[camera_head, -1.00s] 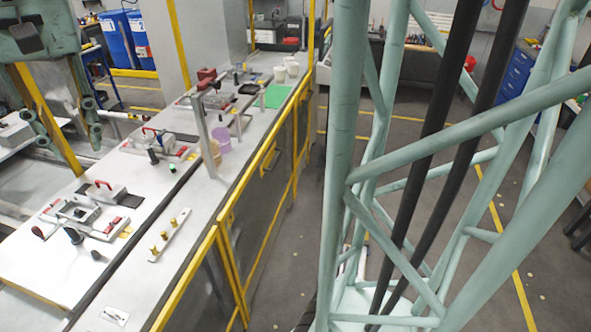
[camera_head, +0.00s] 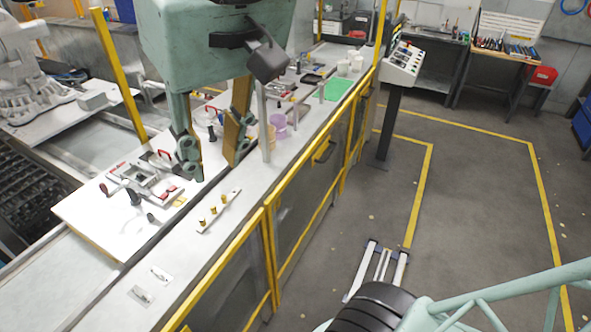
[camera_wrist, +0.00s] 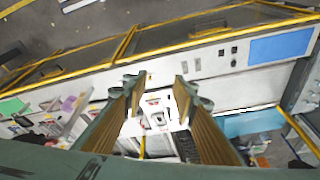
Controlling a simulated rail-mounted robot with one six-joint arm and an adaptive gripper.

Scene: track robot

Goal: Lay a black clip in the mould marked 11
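My gripper (camera_head: 210,165) hangs fingers-down over the left side of the bench in the head view. In the wrist view its two fingers (camera_wrist: 157,86) stand wide apart with nothing held between them. A mould fixture (camera_head: 148,184) with red and dark handles sits on the white worktop, left of the gripper. Another fixture is partly hidden behind the gripper. In the wrist view a pale fixture (camera_wrist: 156,114) shows below, between the fingers. No number 11 is legible, and I cannot pick out a black clip for certain.
A strip with several brass pegs (camera_head: 215,211) and two small plates (camera_head: 159,275) lie on the front ledge. Purple (camera_head: 278,122) and beige cups and a green mat (camera_head: 341,89) stand farther back. A yellow-edged guard (camera_head: 262,233) lines the bench. The floor to the right is mostly clear.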

